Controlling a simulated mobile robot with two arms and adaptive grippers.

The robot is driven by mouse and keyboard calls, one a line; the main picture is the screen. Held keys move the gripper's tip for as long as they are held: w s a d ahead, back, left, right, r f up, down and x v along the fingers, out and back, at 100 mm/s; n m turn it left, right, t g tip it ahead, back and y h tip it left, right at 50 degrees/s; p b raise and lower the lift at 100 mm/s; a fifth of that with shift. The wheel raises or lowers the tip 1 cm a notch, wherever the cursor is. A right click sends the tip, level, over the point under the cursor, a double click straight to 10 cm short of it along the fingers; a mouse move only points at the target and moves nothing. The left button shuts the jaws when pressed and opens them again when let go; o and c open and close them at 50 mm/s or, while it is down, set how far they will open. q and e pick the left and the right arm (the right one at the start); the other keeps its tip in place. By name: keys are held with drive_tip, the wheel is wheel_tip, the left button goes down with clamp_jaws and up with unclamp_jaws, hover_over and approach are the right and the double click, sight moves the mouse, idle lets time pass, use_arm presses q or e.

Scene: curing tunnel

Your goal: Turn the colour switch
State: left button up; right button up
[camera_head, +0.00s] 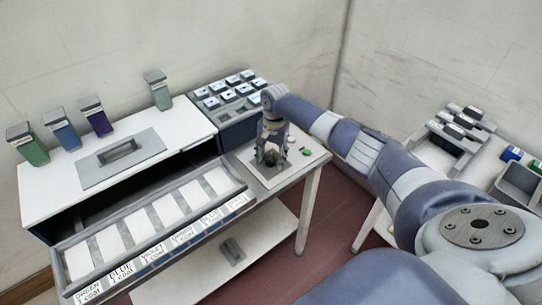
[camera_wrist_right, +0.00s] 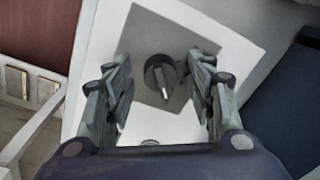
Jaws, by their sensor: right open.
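The colour switch is a round dark knob (camera_wrist_right: 160,74) with a pale pointer bar, on a grey square plate (camera_wrist_right: 150,30) in the right wrist view. In the head view the plate (camera_head: 250,160) is on the table's right end, and the gripper largely covers the knob. My right gripper (camera_wrist_right: 160,92) is open, pointing down over the plate. Its fingers stand on either side of the knob with gaps to both, and nothing is held. It also shows in the head view (camera_head: 270,160). My left gripper is not in view.
A green button (camera_head: 306,151) sits right of the plate. A rack of pale blocks (camera_head: 228,92) stands behind it. A white cabinet with an open tray of labelled compartments (camera_head: 150,225) is at left; green, blue, violet and grey-green containers (camera_head: 96,115) stand on top.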

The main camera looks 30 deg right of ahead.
drive_tip(key=c, duration=1.1)
drive_tip(key=shift+n, duration=0.4)
drive_tip(key=shift+n+p, duration=0.5)
drive_tip(key=shift+n, duration=0.1)
drive_tip(key=n, duration=0.3)
drive_tip(key=shift+p, duration=0.35)
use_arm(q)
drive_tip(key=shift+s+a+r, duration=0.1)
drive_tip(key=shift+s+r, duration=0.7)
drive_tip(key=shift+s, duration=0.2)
use_arm(e)
drive_tip(key=shift+w+n+g, duration=0.1)
drive_tip(key=shift+n+g, duration=0.2)
drive_tip(key=shift+n, duration=2.1)
